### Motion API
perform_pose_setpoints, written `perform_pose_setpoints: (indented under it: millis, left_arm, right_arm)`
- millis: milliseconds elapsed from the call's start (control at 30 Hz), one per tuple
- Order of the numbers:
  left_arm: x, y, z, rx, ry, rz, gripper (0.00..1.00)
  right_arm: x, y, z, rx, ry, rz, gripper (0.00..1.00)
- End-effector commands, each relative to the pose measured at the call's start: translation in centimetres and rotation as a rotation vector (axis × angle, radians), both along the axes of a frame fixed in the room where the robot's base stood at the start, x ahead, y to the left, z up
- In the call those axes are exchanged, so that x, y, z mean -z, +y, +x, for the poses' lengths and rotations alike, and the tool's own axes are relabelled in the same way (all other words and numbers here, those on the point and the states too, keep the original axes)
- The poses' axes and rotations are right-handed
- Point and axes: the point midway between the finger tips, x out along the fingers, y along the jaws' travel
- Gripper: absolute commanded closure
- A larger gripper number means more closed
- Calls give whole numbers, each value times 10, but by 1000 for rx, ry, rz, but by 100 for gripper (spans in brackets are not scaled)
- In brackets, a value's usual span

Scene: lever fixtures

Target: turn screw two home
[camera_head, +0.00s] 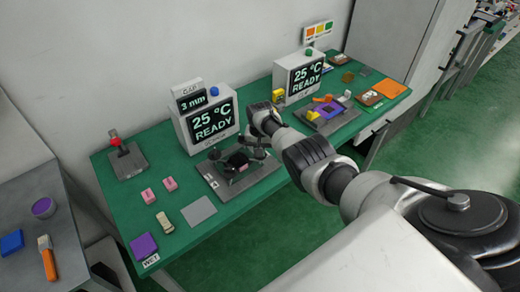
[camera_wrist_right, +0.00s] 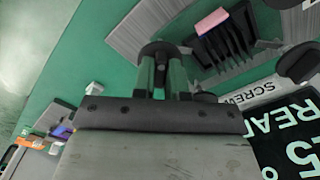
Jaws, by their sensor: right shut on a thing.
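The lever fixture's grey base plate (camera_head: 212,181) sits on the green bench, with a black finned part (camera_wrist_right: 222,42) and a pink block (camera_wrist_right: 212,20) on it. Dark round screw knobs stand around it; two show at the right of the wrist view, one of them a black knob (camera_wrist_right: 298,63). My right gripper (camera_wrist_right: 165,72) is shut on another dark screw knob (camera_wrist_right: 158,48) at the fixture's edge. No number on the held knob is readable. In the head view my right wrist hides part of the fixture's back. My left gripper is out of view.
Behind the fixture a box reads "3 mm" (camera_head: 192,102) and "25 °C READY" (camera_head: 212,122). A second station with a similar display (camera_head: 305,78) stands farther right. A red-knobbed lever (camera_head: 116,142), pink blocks and a grey pad (camera_head: 199,211) lie left.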

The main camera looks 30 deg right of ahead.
Motion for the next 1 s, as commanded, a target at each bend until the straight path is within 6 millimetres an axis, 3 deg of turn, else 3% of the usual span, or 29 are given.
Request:
perform_pose_setpoints:
  millis: [267, 300, 433, 767, 1000]
  left_arm:
    - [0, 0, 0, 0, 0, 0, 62]
    - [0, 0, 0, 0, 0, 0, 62]
    - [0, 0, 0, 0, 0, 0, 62]
    - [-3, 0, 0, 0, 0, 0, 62]
    - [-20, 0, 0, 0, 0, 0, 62]
  right_arm:
    - [-2, -1, 2, 4, -6, -1, 100]
    - [-2, -1, 2, 4, -6, -1, 81]
    - [-1, -1, 1, 3, -5, 0, 62]
    - [-4, 0, 1, 1, -3, 0, 62]
    - [-38, 0, 1, 0, -6, -1, 62]
